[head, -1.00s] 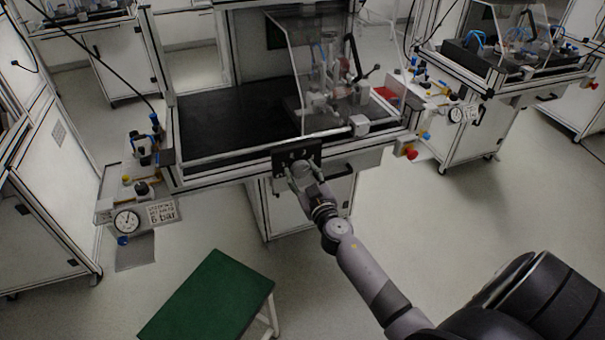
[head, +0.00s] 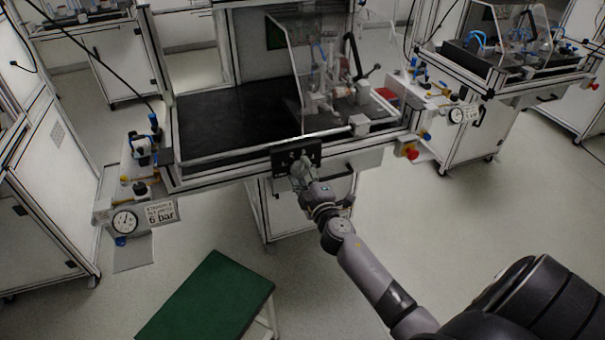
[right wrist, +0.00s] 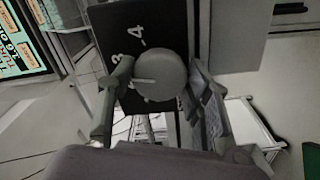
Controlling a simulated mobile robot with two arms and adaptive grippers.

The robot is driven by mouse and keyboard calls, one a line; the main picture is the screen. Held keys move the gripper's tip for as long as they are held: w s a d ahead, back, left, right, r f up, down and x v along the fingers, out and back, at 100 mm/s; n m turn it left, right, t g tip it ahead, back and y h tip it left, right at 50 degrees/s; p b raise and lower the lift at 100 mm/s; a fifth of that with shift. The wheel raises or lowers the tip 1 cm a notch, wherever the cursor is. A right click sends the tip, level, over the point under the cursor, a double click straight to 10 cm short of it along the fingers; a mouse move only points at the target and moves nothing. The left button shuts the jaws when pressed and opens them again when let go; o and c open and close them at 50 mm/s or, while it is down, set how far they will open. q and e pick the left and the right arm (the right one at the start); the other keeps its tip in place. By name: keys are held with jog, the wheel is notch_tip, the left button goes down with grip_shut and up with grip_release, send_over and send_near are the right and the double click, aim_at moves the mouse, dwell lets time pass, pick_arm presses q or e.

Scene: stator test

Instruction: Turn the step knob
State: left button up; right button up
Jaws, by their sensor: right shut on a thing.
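The step knob (right wrist: 158,74) is a round grey knob with a pale pointer line, on a black panel (right wrist: 148,25) with white numbers, of which a 3 and a 4 show. In the head view the black panel (head: 284,158) is on the front edge of the workbench, and my gripper hides part of it. My right gripper (right wrist: 155,98) is shut on the knob, with one finger on each side of it. It also shows in the head view (head: 302,168). My left gripper is not in view.
The workbench (head: 230,113) has a black top and a clear guard (head: 305,75) over a fixture. A gauge (head: 124,222) stands at left and a red button (head: 411,153) at right. A green-topped table (head: 210,300) stands on the floor in front.

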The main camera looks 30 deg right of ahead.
jog(key=n, duration=0.6)
jog(key=shift+n, duration=0.3)
jog(key=shift+f, duration=0.1)
dwell(0.4)
jog(key=o, duration=1.1)
jog(key=shift+o, duration=0.2)
jog(key=v, duration=1.2)
